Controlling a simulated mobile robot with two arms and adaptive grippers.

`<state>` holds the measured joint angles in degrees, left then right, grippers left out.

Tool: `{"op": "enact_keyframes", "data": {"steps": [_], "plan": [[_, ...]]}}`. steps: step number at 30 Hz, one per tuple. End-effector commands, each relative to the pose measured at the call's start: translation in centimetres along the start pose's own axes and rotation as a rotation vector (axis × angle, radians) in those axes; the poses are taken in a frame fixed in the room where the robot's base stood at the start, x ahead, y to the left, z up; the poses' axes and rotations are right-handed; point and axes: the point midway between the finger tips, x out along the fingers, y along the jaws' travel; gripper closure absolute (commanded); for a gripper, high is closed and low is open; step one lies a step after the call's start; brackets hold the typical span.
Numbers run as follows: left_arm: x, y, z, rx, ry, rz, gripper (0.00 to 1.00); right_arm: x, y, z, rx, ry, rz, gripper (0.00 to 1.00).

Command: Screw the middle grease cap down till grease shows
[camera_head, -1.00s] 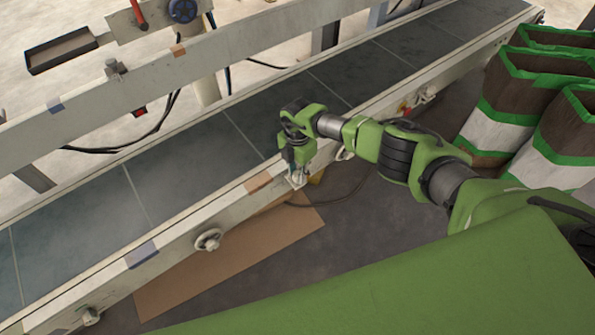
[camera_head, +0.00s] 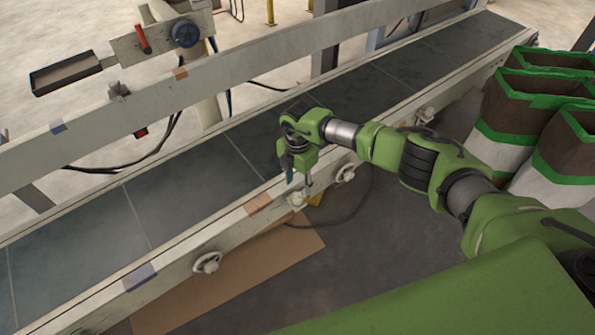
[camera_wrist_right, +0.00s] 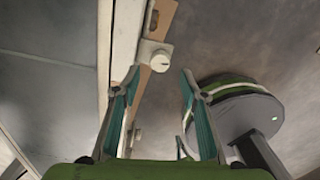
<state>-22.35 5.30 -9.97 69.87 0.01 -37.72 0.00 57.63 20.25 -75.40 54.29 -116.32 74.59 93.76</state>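Several pale round caps sit along the near side rail of the conveyor. One cap (camera_head: 297,199) is right below my right gripper (camera_head: 302,183), partly covered by it. Other caps show to its left (camera_head: 207,262) and right (camera_head: 345,172). In the right wrist view a pale cap (camera_wrist_right: 161,62) on a bracket lies just beyond the fingertips, between them in the picture. My right gripper (camera_wrist_right: 160,78) is open there, its teal-lined fingers apart with nothing held. I cannot tell whether the fingers touch the cap. No grease can be made out. My left gripper is not in view.
The dark conveyor belt (camera_head: 180,190) runs diagonally behind the near rail (camera_head: 180,247). A brown flat sheet (camera_head: 235,280) lies on the floor below. A dark cable (camera_head: 360,205) lies beside it. Brown-white bags with green edges (camera_head: 520,110) stand at the right.

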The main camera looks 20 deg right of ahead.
Motion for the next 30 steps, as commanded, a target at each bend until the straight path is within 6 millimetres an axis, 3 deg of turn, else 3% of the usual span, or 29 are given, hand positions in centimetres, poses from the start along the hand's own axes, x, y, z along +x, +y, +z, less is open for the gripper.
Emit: {"op": "enact_keyframes", "data": {"steps": [3,10,30], "plan": [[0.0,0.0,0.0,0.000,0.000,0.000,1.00,-2.7,0.1,0.1,0.000,-0.002,0.005,0.60],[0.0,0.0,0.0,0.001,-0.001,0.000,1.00,-5.6,0.1,0.1,0.001,-0.001,0.003,0.60],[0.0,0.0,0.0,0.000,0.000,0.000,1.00,-5.9,0.1,-0.3,-0.004,0.008,0.006,0.60]]}}
